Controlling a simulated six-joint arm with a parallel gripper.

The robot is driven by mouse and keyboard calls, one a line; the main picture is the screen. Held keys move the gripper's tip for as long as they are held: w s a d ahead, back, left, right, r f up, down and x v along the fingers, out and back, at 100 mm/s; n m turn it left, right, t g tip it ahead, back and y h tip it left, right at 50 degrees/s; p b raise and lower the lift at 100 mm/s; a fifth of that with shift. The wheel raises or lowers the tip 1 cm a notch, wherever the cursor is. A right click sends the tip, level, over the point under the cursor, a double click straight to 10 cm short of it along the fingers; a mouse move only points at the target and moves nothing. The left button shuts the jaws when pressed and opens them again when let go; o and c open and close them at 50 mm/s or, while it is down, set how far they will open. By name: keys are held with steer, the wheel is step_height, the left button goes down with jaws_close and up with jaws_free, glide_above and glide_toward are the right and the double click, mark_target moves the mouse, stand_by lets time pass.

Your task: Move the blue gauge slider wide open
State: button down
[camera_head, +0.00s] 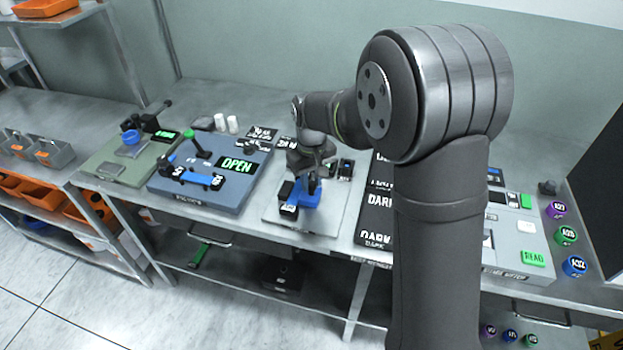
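A blue slider-like part (306,194) sits on a light grey plate (331,217) in the middle of the bench. A black block with a white label (288,210) stands at its left front. My gripper (313,183) points down right over the blue part. Its fingers are small and dark here, and I cannot tell whether they touch the part or how far apart they are. The gripper and wrist hide the back of the part. Any scale and the slider's exact position are too small to read.
Left of the plate is a blue-grey board (231,193) with a green-knobbed lever (196,146) and a display reading OPEN (237,165). A green board (105,163) lies further left. Dark panels (378,201) and a READ button (534,258) are to the right, partly behind my arm.

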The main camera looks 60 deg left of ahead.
steer(key=shift+w+d, duration=1.6)
steer(key=shift+w, duration=0.05)
steer(key=c, duration=1.2)
jaws_free()
steer(key=shift+w+d, duration=0.1)
steer(key=shift+c, duration=0.2)
steer(key=shift+o, duration=0.3)
steer(key=shift+r, duration=0.15)
steer(key=shift+r, duration=0.3)
step_height(320, 180, up, 17)
steer(key=shift+f, duration=0.2)
